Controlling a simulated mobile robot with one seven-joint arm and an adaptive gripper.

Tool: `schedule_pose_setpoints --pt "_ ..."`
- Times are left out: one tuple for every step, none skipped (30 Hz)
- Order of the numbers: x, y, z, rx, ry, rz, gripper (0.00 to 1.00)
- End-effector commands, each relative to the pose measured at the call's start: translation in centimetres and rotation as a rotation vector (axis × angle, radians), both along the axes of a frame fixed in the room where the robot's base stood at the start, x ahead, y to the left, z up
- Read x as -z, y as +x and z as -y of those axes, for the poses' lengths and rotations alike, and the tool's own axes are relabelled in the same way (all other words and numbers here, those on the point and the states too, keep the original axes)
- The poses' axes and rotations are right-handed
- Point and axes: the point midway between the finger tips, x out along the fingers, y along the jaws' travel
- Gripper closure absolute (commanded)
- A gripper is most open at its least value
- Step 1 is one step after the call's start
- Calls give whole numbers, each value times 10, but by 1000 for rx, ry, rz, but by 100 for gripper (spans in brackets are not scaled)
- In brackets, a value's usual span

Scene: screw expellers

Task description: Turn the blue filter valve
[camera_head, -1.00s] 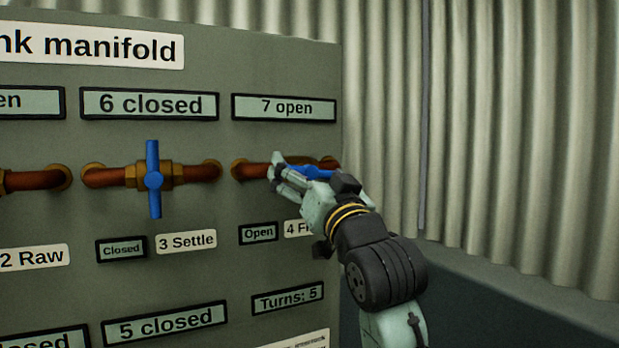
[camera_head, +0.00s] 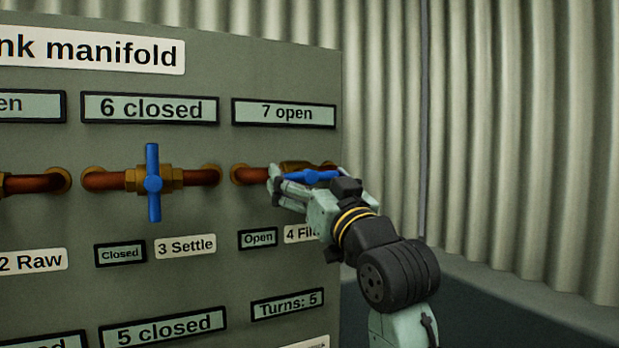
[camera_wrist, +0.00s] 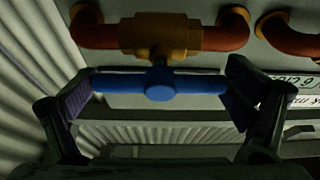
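The blue filter valve handle (camera_head: 320,177) is on the rightmost pipe, above the partly hidden "4 Fil…" label (camera_head: 300,234). It lies roughly along the pipe, and the displays read "7 open" (camera_head: 286,113) and "Open" (camera_head: 258,238). In the wrist view the blue handle (camera_wrist: 160,84) runs level below its brass body (camera_wrist: 160,36). My gripper (camera_head: 290,186) is at this valve and partly covers it. Its fingers are spread wide, one beside each end of the handle, as the wrist view of my gripper (camera_wrist: 160,96) shows. I cannot tell whether they touch it.
A second blue valve handle (camera_head: 153,182) stands upright to the left, under "6 closed" (camera_head: 150,108) and above "3 Settle" (camera_head: 185,245). A counter reads "Turns: 5" (camera_head: 287,304). The panel's right edge is close by, with a corrugated wall (camera_head: 520,130) beyond.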

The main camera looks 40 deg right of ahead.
Motion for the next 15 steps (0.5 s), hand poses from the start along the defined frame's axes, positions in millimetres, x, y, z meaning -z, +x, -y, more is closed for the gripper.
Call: schedule_pose_setpoints --pt "0 0 0 0 0 0 0" --pt "0 0 0 0 1 0 0" --pt "0 0 0 0 1 0 0" --pt "0 0 0 0 1 1 0" --pt "0 0 0 0 1 1 0" --pt "0 0 0 0 1 1 0" --pt "0 0 0 -1 2 1 0" --pt "0 0 0 -1 2 1 0" --pt "0 0 0 -1 2 1 0" --pt "0 -1 0 -1 2 1 0" --pt "0 -1 0 -1 2 1 0" --pt "1 -3 -1 -1 1 2 0" --pt "2 -6 -1 -1 1 2 0" --pt "3 -9 -2 -1 2 4 0" --pt "5 -13 -3 -1 2 4 0"
